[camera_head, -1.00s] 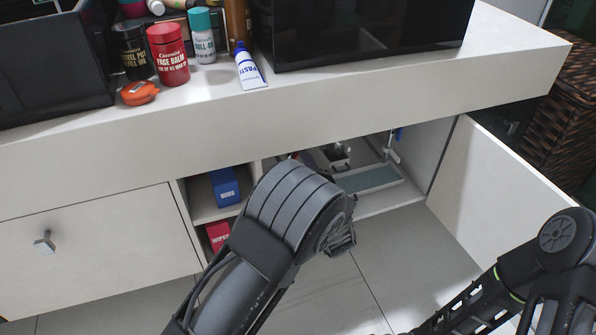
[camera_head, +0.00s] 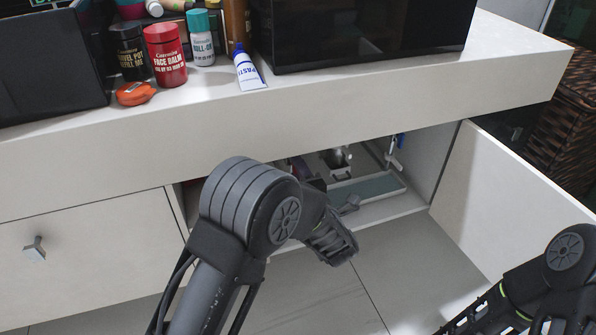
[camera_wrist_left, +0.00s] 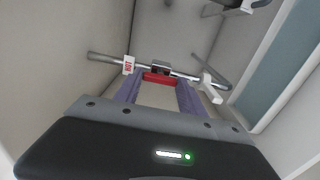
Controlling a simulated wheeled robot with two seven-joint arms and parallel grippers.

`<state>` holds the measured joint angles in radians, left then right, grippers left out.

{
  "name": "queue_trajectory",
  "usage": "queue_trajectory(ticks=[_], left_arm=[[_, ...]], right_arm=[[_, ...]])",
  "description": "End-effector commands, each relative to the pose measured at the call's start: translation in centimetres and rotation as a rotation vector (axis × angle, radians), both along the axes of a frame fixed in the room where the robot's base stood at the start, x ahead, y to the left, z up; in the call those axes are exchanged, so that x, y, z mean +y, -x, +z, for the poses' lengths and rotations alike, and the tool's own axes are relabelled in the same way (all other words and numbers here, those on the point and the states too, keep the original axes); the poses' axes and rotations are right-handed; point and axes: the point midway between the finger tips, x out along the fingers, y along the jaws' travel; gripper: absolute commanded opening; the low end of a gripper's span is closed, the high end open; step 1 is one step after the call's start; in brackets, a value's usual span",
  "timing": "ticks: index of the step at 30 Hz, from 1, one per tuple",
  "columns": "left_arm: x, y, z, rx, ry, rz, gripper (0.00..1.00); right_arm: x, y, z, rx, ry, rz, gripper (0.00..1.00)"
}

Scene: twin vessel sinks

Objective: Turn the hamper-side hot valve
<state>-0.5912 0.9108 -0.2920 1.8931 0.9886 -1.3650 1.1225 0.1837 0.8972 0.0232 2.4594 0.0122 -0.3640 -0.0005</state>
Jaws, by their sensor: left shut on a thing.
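In the left wrist view, the hot valve shows a red handle (camera_wrist_left: 159,78) on a thin metal pipe, with a white tag marked HOT (camera_wrist_left: 128,65) to its left. The two purplish fingers of my left gripper (camera_wrist_left: 158,88) are on either side of the red handle, shut on it. In the head view, my left arm reaches into the open cabinet. Its fingers and the red handle are hidden there. My right arm shows at the lower right, with its gripper out of view.
The open cabinet door (camera_head: 510,205) stands on the right, with the wicker hamper (camera_head: 563,125) beyond it. A blue-handled valve (camera_head: 400,140) and a teal-bottomed tray (camera_head: 365,188) are inside the cabinet. The white counter (camera_head: 200,120) overhangs the opening. Toiletries stand on top.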

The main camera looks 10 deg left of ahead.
Motion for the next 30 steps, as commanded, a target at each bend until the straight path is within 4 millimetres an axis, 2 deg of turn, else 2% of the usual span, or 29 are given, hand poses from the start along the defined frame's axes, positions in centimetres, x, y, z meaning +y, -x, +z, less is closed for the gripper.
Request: queue_trajectory(ticks=[8, 9, 16, 25, 30], left_arm=[[0.0, 0.0, 0.0, 0.000, 0.002, 0.001, 0.07], [0.0, 0.0, -0.1, 0.000, 0.002, 0.001, 0.51], [0.0, 0.0, 0.0, 0.000, 0.001, 0.001, 0.69], [-0.1, 0.2, 0.0, 0.001, 0.001, 0.000, 0.69], [-1.1, 1.4, 0.2, 0.001, 0.001, -0.003, 0.69]], right_arm=[[0.0, 0.0, 0.0, 0.000, 0.000, 0.000, 0.36], [0.0, 0.0, 0.0, 0.000, 0.000, 0.000, 0.36], [0.0, 0.0, 0.0, 0.000, 0.000, 0.000, 0.36], [0.0, 0.0, 0.1, 0.000, 0.000, 0.000, 0.36], [0.0, 0.1, 0.6, 0.001, 0.001, 0.001, 0.36]])
